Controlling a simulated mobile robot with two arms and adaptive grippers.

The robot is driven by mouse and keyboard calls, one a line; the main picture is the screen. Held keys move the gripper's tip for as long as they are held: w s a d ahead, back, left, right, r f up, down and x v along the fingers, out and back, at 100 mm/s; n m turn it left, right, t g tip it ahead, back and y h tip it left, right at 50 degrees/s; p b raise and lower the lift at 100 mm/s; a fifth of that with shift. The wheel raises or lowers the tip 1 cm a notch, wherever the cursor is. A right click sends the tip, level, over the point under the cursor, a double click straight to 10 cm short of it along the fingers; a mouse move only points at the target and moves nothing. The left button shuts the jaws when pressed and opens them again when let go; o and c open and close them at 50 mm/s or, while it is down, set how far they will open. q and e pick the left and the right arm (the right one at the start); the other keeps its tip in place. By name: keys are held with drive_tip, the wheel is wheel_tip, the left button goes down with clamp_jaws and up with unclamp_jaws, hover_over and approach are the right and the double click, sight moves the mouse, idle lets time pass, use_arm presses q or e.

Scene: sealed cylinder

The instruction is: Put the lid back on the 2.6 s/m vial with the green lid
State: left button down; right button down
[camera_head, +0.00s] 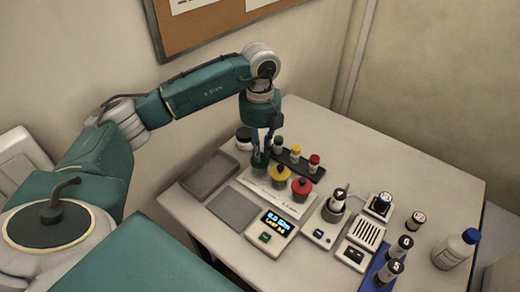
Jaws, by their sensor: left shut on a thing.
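My left gripper (262,143) points down over the far left end of a white holder (254,185). Its fingers are closed around the top of a green piece (259,164), which looks like the green lid. I cannot tell whether that piece is lifted or still touches the holder. A yellow lid (280,174) and a red lid (302,187), each with a dark knob, sit to its right on the holder. Behind, a dark rack (298,163) holds a green-capped vial (278,142), a yellow-capped vial and a red-capped vial. My right gripper is not in view.
A meter (270,236) with a small, hard-to-read lit display stands in front. A grey tray (210,174) and grey pad (233,209) lie left. Small devices, numbered vials on a blue rack (376,277) and a white bottle (455,249) crowd the right.

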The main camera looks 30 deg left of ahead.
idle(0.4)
use_arm(q)
drive_tip(key=c, duration=1.6)
unclamp_jaws()
drive_tip(key=shift+o, duration=0.6)
drive_tip(key=o, duration=0.4)
drive_tip(key=shift+c, duration=0.2)
drive_tip(key=shift+r+p, duration=2.2)
drive_tip(key=shift+r, duration=1.3)
